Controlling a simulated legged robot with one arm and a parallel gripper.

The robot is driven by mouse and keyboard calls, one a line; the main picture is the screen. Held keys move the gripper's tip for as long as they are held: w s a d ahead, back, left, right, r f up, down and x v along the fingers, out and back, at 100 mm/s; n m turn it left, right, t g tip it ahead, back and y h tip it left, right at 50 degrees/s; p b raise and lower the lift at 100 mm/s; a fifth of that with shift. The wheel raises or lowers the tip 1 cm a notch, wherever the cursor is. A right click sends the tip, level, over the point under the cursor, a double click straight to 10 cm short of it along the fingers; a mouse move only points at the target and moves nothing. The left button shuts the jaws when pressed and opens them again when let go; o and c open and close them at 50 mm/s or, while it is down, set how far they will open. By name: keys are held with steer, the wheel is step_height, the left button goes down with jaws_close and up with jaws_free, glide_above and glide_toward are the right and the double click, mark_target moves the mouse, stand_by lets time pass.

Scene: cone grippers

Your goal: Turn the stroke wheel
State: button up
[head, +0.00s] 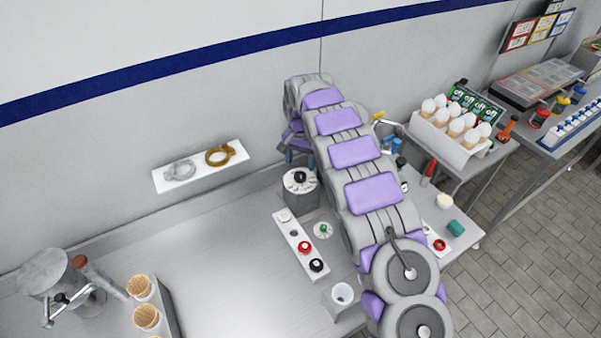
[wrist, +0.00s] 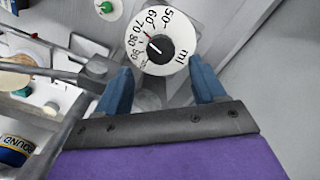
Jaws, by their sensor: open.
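The stroke wheel (wrist: 177,59) is a white round dial with black numbers, "ml" and a black pointer knob in its middle. In the wrist view it lies just beyond my fingertips, near the top centre. In the head view the wheel (head: 290,184) sits on top of a grey cylinder near the wall. My gripper (wrist: 162,82) is open, with one blue finger at each side of the wheel's lower edge and nothing between them. In the head view my gripper (head: 299,157) is just behind the wheel, partly hidden by my arm. I cannot tell whether the fingers touch the wheel.
A panel (head: 281,226) with red and black knobs and a green knob (head: 323,230) stand in front of the wheel. A wall shelf (head: 232,157) holds two rings. The metal table is clear at left centre.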

mark_target(300, 175)
steer(key=f, duration=0.4)
steer(key=shift+a+f, duration=0.2)
steer(key=shift+a, duration=0.05)
steer(key=shift+d+f, duration=0.2)
steer(key=shift+f, duration=0.55)
steer(key=c, duration=1)
